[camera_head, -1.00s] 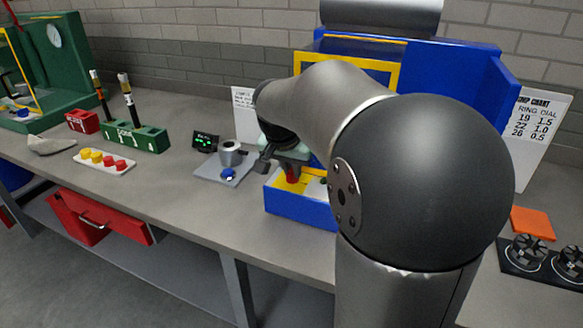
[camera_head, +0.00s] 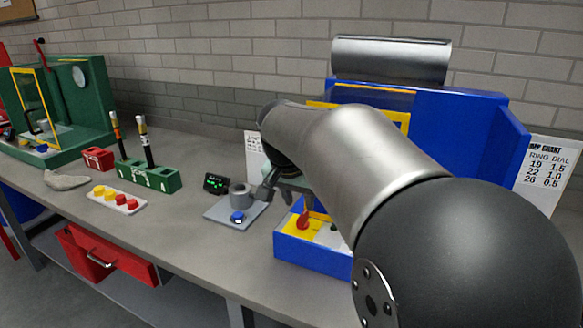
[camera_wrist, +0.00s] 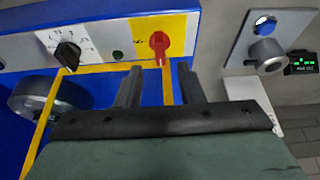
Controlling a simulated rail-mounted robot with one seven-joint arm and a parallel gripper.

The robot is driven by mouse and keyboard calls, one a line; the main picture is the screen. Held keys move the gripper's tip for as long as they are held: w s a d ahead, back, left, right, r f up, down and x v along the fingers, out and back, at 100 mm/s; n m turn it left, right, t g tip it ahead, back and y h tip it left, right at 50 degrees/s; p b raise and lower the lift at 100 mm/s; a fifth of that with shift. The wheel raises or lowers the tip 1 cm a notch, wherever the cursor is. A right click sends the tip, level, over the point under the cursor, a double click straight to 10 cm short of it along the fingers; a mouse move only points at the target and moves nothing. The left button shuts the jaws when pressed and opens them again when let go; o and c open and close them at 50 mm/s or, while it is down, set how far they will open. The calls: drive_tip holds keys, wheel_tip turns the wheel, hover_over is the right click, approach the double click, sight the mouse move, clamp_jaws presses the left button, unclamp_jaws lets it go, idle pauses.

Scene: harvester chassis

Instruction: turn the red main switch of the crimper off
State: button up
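The crimper is a blue machine (camera_head: 470,105) with a low blue front box bearing its controls. Its red main switch (camera_wrist: 159,45) sits on a yellow plate, with its handle pointing down in the wrist view, toward my gripper. It also shows in the head view (camera_head: 303,220), below the fingers. My gripper (camera_wrist: 159,70) is open and empty. Its two fingers stand apart, one to each side of the handle's line, with the handle's tip showing between the fingertips. I cannot tell how deep the gap to the switch is. My gripper is partly hidden by my arm in the head view.
A black dial (camera_wrist: 68,54) and a small green button (camera_wrist: 117,55) are beside the switch. A grey plate (camera_head: 222,213) with a metal cup and blue button stands left of the crimper, near a small display (camera_head: 216,183).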

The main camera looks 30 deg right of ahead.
drive_tip(key=v, duration=1.1)
drive_tip(key=shift+r+p, duration=0.2)
drive_tip(key=shift+p, duration=0.1)
